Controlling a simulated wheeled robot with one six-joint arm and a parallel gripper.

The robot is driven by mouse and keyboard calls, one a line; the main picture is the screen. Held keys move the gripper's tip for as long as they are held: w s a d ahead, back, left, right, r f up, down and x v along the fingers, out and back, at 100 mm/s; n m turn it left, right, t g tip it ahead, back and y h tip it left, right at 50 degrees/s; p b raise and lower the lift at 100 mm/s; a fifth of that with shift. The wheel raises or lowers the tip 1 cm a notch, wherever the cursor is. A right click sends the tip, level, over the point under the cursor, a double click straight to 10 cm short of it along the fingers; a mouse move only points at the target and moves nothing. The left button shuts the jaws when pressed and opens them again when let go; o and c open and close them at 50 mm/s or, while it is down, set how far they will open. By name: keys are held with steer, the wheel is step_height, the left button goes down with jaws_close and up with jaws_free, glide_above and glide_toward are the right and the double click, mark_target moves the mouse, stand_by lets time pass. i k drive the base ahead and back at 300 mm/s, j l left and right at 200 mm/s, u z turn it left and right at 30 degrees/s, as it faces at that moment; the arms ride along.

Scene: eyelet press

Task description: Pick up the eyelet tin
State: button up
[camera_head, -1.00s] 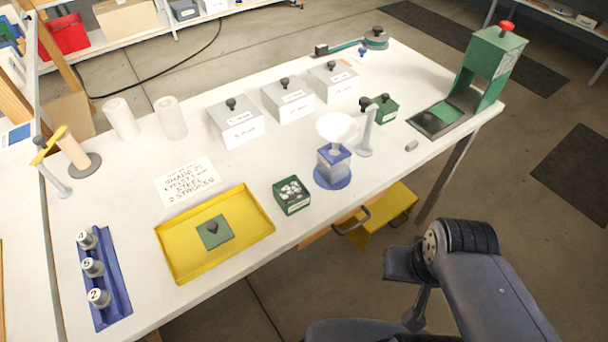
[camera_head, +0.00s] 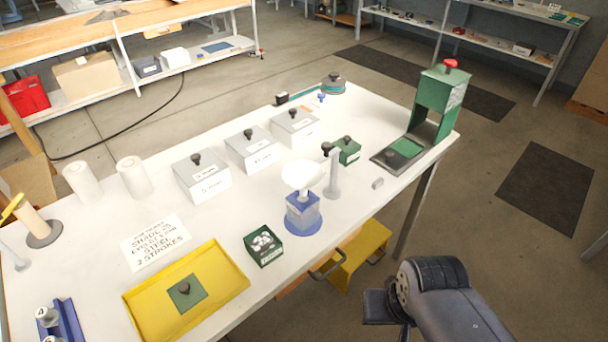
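A small open green tin (camera_head: 264,256) holds pale, ring-like pieces that look like eyelets. It stands upright on the white table near the front edge, between the yellow tray and the blue-based funnel stand. A square green lid (camera_head: 197,287) with a dark knob lies in the yellow tray. A smaller green box (camera_head: 348,155) with a dark knob stands farther back, behind the funnel stand. My dark arm shows at the lower right, off the table's front edge. I cannot make out my gripper's fingers in view.
The yellow tray (camera_head: 232,291) is left of the tin. The funnel stand (camera_head: 303,212) is close on its right, with a grey post (camera_head: 333,178) behind. Grey lidded boxes (camera_head: 203,182) line the back. A green press (camera_head: 440,95) stands at the far right. A yellow step (camera_head: 352,262) sits below the edge.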

mark_target(263, 244)
steer(key=j+u, duration=0.7)
steer(key=u, duration=0.15)
steer(key=j+u, duration=0.4)
